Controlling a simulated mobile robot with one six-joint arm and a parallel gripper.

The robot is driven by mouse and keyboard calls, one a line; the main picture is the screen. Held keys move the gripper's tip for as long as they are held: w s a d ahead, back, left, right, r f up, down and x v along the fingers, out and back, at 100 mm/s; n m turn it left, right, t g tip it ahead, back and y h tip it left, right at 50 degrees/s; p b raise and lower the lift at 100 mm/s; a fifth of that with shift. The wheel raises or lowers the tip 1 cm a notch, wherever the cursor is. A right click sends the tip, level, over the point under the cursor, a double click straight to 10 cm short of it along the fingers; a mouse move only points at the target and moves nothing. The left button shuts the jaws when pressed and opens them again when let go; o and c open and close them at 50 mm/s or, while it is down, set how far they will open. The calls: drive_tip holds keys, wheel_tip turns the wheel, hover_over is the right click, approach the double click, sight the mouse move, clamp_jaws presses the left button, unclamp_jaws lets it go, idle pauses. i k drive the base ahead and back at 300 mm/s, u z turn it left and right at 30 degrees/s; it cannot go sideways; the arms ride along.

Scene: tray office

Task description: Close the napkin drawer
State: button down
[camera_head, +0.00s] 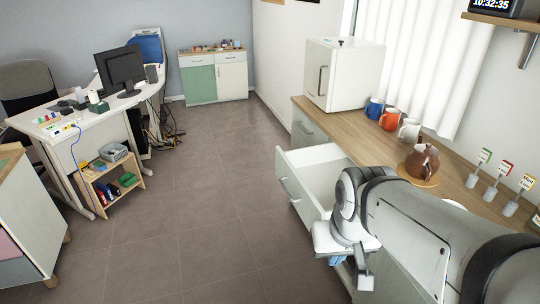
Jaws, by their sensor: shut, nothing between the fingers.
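A white drawer with a grey handle (291,188) stands pulled out from the wooden-topped counter on the right. The visible part of its inside (318,168) looks empty; its near right part is hidden behind my arm. My gripper (364,282) points down in front of the counter, nearer to me than the open drawer. It is shut and empty, and appears apart from the drawer front. Something small and blue (338,260) shows just below my wrist; I cannot tell what it is. No napkins are visible in the drawer.
On the counter (335,131) stand a small white fridge (343,75), several mugs (389,119), a brown teapot (422,161) and labelled holders (478,169). A desk (70,133) and a small shelf (110,178) are on the left. The floor (190,190) between is clear.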

sight(309, 177)
drive_tip(key=u, duration=0.4)
drive_tip(key=i, duration=1.25)
drive_tip(key=u, duration=0.55)
